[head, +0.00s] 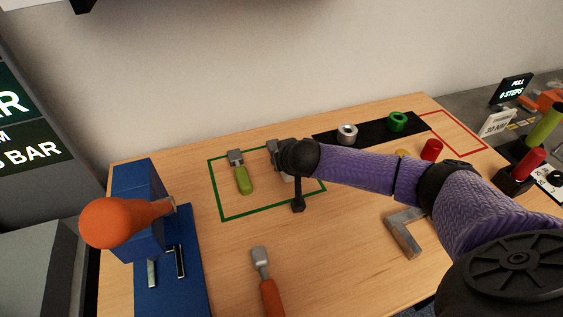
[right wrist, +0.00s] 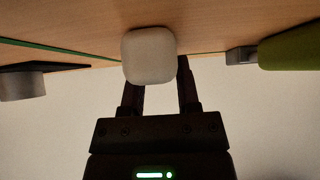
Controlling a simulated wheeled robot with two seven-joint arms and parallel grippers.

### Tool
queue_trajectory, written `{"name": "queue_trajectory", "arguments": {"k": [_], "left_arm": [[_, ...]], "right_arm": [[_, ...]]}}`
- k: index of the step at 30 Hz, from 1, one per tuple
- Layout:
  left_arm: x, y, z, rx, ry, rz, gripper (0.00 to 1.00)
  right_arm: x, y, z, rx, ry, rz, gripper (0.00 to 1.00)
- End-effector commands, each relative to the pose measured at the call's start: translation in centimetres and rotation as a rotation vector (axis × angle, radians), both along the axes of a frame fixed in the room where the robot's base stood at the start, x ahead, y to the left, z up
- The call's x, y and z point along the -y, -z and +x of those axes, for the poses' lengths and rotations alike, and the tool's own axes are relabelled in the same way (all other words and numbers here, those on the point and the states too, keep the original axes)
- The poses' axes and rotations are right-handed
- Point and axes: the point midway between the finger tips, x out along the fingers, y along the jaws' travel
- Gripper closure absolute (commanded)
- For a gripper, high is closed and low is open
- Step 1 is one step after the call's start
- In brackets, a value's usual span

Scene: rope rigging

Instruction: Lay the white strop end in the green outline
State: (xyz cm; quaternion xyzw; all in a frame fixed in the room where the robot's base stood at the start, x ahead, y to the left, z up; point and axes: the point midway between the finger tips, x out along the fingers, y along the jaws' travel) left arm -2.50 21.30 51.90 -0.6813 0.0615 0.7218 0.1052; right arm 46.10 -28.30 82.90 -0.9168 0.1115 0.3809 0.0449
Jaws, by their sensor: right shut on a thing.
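The green outline (head: 223,218) lies flat on the wooden table, left of its middle. My right gripper (head: 292,160) reaches over its right part, shut on the white strop end. A metal head (head: 273,147) shows just left of the gripper, within the outline; the rest is mostly hidden behind my wrist. In the right wrist view the white strop end (right wrist: 149,56) is a rounded pale block between the fingers (right wrist: 160,85), close to the table top; I cannot tell whether it touches. A green-handled piece with a metal head (head: 241,177) lies in the outline's left part. My left gripper is not in view.
A blue stand (head: 137,195) with an orange-handled piece (head: 115,222) stands at the left. Another orange-handled piece (head: 265,275) lies in front. A black strip (head: 370,128) holds steel and green rings. A metal angle (head: 401,236) and a red outline (head: 455,130) are to the right.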

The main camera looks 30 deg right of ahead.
Motion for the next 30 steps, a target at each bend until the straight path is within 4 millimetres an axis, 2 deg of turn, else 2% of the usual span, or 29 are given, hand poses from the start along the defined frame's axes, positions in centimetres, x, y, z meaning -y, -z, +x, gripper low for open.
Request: {"name": "queue_trajectory", "arguments": {"k": [5, 6, 11, 20, 23, 30], "left_arm": [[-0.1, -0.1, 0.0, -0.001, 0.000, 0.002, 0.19], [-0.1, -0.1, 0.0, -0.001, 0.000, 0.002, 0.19], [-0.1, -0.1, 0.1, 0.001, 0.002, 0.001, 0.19], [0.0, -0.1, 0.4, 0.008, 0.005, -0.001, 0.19], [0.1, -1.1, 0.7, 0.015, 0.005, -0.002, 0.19], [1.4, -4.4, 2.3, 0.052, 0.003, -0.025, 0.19]], "right_arm": [[0.0, 0.0, 0.0, 0.000, -0.001, 0.001, 1.00], [0.0, 0.1, 0.0, -0.001, -0.001, 0.001, 0.57], [0.0, 0.0, 0.0, 0.000, -0.001, 0.000, 0.24], [0.0, -0.2, 0.0, 0.000, -0.001, -0.001, 0.24], [-0.2, -1.3, -0.8, -0.001, -0.002, 0.001, 0.24], [-1.2, -6.0, -5.0, 0.000, -0.003, 0.000, 0.24]]}}
